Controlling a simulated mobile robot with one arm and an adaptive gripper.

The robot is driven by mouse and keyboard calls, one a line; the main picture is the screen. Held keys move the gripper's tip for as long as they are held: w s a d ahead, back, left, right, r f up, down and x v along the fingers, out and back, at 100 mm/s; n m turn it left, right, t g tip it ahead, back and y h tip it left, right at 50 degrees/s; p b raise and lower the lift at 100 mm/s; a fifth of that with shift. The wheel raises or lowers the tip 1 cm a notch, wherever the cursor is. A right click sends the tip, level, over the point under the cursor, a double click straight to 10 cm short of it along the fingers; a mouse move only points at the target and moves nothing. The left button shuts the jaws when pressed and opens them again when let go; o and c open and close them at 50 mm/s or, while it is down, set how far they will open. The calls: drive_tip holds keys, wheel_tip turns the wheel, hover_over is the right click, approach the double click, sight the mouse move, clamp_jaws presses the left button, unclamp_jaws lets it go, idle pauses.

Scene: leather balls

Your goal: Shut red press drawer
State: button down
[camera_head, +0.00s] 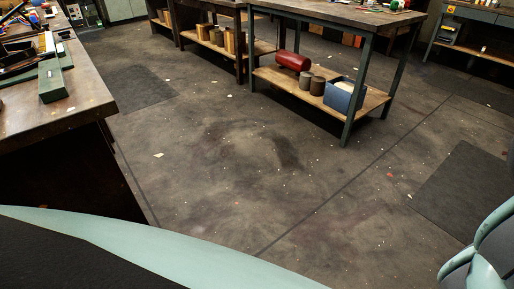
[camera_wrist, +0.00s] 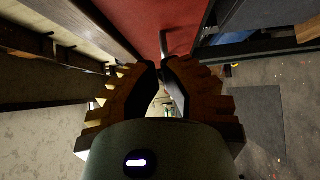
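A broad red panel (camera_wrist: 130,20) fills the upper middle of the wrist view, and I cannot tell for sure whether it is the drawer's front. A thin grey metal piece like a handle (camera_wrist: 163,42) stands against it. My gripper (camera_wrist: 160,65) has brown, ridged fingers with dark inner pads. The fingertips point toward the red panel, with a narrow gap between them. The metal piece shows just beyond the tips, and contact cannot be made out. Nothing is seen held. No red drawer is plain to see in the head view.
A workbench (camera_head: 90,92) with tools stands at left in the head view. A table (camera_head: 330,17) has a lower shelf with a red roll (camera_head: 293,60), cans and a blue box (camera_head: 343,96). Open floor (camera_head: 240,170) lies between. A dark mat (camera_head: 462,185) lies at right.

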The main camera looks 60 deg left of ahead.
drive_tip(key=d+v, duration=0.1)
drive_tip(key=v, duration=0.6)
drive_tip(key=shift+s+a+r+p, duration=0.3)
drive_tip(key=shift+s+p, duration=0.15)
drive_tip(key=shift+s, duration=0.25)
drive_tip(key=shift+a, duration=0.1)
